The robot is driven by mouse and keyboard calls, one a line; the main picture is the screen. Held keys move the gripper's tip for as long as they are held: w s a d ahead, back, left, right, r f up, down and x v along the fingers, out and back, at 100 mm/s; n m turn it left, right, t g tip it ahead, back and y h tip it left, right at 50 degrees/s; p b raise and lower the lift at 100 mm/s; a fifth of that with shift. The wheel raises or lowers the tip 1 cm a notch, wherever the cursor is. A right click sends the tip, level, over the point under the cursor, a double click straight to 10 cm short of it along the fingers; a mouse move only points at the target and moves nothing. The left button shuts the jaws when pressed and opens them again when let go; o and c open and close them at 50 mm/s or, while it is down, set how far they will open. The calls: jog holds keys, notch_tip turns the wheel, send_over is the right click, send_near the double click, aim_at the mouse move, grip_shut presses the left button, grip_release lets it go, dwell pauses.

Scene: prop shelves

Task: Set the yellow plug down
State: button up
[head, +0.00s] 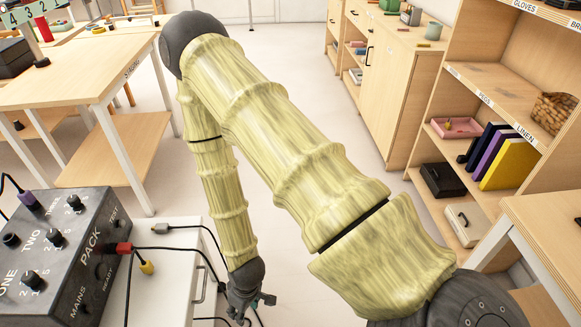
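The yellow plug (147,268) is on the white cabinet top (180,262), just right of the dark PACK box (62,255), with a dark cable at its upper end. My gripper (246,312) is at the bottom of the head view, past the cabinet's right edge. It is to the right of the yellow plug and lower in the picture, clearly apart from it. The gripper is small and dark and is cut by the bottom edge. I cannot tell whether its fingers are open or shut.
A red plug (123,248) sits in the box's side and a purple plug (28,200) at its back. A grey plug (161,228) lies on the cabinet. Black cables (205,258) run over its right edge near my gripper. Shelves (490,80) stand right; floor between is clear.

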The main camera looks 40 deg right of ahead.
jog(key=s+d+f+m, duration=0.1)
jog(key=s+d, duration=0.2)
jog(key=s, duration=0.3)
jog(key=s+d+f+m+g+h, duration=0.1)
jog(key=s+d+f+m, duration=0.1)
jog(key=s, duration=0.5)
jog(key=shift+s+d, duration=0.25)
jog(key=shift+d, duration=0.45)
